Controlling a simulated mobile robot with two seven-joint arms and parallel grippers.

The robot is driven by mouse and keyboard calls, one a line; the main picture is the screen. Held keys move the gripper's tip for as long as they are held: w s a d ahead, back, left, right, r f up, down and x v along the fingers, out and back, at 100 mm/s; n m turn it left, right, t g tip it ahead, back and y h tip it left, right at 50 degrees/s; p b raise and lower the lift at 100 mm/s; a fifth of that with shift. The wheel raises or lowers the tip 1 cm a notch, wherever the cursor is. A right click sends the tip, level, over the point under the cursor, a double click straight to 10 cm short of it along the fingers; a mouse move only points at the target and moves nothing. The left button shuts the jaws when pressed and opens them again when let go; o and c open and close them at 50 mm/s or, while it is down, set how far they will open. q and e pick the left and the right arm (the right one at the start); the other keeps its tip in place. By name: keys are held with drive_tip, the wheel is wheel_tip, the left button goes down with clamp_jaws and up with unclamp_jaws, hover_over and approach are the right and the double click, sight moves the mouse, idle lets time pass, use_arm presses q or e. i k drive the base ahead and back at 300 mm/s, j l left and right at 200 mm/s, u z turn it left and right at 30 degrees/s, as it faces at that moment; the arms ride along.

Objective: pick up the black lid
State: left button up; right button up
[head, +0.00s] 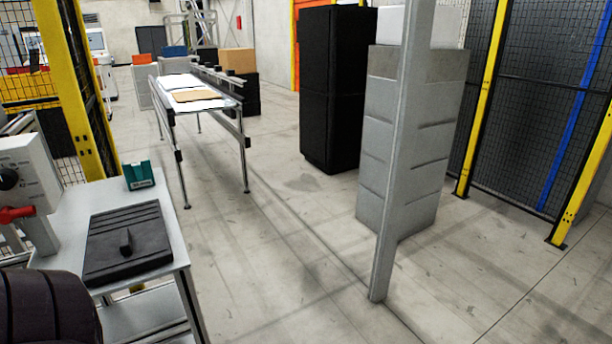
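The black lid (145,228) lies flat on the grey top of a small table (178,247) at the lower left of the head view. It is a dark, roughly square plate with ridges along its far side and a small upright handle in the middle of its near part. Neither of my grippers shows in the head view, so nothing is seen touching the lid. The near left of the tabletop is partly hidden by a dark rounded shape at the lower left corner.
A small green box (139,175) stands behind the lid on the same table. A grey machine with a red handle (16,213) stands at the left edge. A grey post (397,170) rises before a stack of grey crates (412,140). Floor right of the table is clear.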

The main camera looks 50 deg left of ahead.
sight(124, 242)
drive_tip(key=i+u, duration=0.15)
drive_tip(key=u, duration=0.2)
drive_tip(key=i+u, duration=0.1)
drive_tip(key=u, duration=0.3)
drive_tip(key=i+l+u, duration=0.1)
drive_tip(key=u, duration=1.75)
